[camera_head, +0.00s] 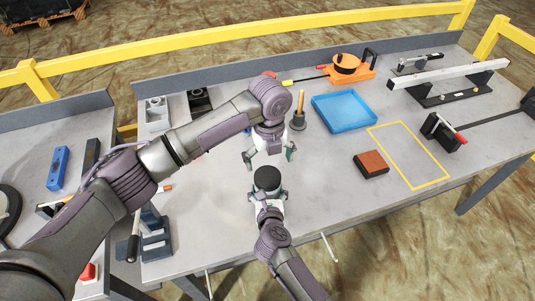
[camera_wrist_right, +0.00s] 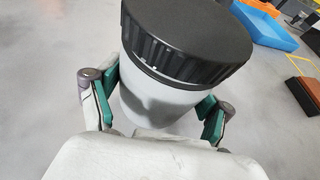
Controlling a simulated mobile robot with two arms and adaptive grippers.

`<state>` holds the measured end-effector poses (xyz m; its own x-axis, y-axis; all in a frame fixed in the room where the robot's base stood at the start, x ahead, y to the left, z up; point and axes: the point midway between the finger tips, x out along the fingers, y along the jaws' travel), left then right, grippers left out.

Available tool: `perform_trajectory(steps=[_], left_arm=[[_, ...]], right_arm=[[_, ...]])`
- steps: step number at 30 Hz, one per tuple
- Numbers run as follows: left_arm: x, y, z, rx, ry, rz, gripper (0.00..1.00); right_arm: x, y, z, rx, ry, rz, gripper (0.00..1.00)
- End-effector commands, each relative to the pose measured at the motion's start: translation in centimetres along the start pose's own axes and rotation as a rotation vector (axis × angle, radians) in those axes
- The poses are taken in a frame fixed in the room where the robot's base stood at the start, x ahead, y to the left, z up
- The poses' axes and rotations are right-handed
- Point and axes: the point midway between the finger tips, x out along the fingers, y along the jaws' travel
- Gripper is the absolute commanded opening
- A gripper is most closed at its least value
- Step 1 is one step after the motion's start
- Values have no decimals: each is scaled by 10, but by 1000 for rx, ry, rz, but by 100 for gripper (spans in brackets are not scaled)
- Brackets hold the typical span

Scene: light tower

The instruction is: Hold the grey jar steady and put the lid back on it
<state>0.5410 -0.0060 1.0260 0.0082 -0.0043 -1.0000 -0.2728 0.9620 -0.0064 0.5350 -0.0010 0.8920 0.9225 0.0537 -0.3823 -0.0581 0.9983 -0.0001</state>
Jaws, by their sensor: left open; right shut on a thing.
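The grey jar (camera_wrist_right: 155,105) stands between the green-padded fingers of my right gripper (camera_wrist_right: 158,112), which is shut on it. The black ribbed lid (camera_wrist_right: 188,38) is on the jar's mouth in the right wrist view; I cannot tell whether it is fully seated. In the head view the lid (camera_head: 267,178) shows from above and hides most of the jar. My left gripper (camera_head: 269,157) is open and empty, just behind and above the lid, apart from it.
A blue tray (camera_head: 346,111), a brown-topped block (camera_head: 371,163) and a yellow outlined area (camera_head: 409,155) lie to the right. An upright wooden-handled tool (camera_head: 298,112) stands behind the left gripper. The grey table (camera_head: 325,195) is clear around the jar.

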Motion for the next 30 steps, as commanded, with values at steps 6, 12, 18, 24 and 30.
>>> perform_trajectory(steps=[6, 12, 18, 24, 30], left_arm=[[-4, -2, -1, -496, 0, -1, 99], [-7, -2, -1, -961, -1, -2, 99], [-10, -2, -1, -1426, 0, -3, 99], [-14, -2, 0, -1893, 0, -3, 99], [-16, 0, 0, -2362, 0, -1, 99]], right_arm=[[0, -1, -3, -2, 5, -2, 0], [0, -1, -3, -2, 5, -2, 0], [0, -1, -3, -2, 5, -2, 0], [0, -1, -3, -2, 5, -2, 0], [0, -1, -3, -2, 5, -2, 0]])
